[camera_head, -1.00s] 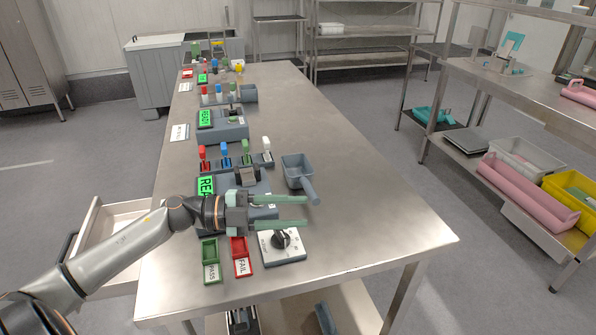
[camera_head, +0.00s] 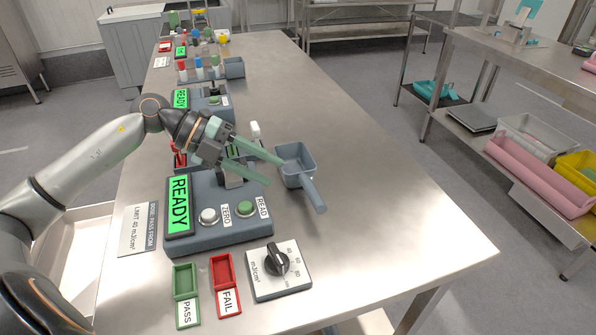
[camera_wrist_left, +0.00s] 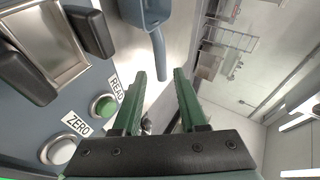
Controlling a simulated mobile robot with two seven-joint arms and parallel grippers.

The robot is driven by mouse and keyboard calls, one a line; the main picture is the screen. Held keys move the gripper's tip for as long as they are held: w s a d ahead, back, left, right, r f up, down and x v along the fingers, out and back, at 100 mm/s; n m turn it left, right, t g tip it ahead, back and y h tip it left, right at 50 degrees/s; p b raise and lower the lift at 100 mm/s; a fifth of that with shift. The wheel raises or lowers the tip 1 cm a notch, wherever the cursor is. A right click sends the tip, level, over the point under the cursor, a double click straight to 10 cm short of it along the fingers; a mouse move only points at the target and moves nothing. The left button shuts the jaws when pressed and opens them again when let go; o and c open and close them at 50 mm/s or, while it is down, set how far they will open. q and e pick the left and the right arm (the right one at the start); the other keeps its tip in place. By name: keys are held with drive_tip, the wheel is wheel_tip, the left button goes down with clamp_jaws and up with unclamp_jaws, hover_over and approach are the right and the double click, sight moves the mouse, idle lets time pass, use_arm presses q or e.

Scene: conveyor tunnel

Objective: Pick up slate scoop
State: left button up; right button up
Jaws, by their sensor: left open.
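The slate scoop (camera_head: 297,160) is a blue-grey, square-bowled scoop lying on the steel table, its handle pointing toward the front right. My left gripper (camera_head: 275,171) is open and empty, its long green fingers reaching over the meter toward the scoop's left side. The finger tips look close to the bowl; I cannot tell if they touch it. In the left wrist view the scoop (camera_wrist_left: 156,22) shows at the top, beyond the fingers of the open left gripper (camera_wrist_left: 160,82), with nothing between them. My right gripper is not in view.
A meter (camera_head: 222,211) with a READY screen and buttons stands just left of the scoop. A dial box (camera_head: 279,270) and the green PASS (camera_head: 186,281) and red FAIL (camera_head: 224,273) trays are in front. The table (camera_head: 400,210) right of the scoop is clear.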

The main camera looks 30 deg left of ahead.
sight(306, 188)
use_arm(q)
drive_tip(key=x, duration=1)
drive_tip(key=shift+w+d+f+p, duration=0.15)
drive_tip(key=shift+d+f+p, duration=0.05)
drive_tip(key=shift+p, duration=0.2)
drive_tip(key=shift+c, duration=0.4)
clamp_jaws()
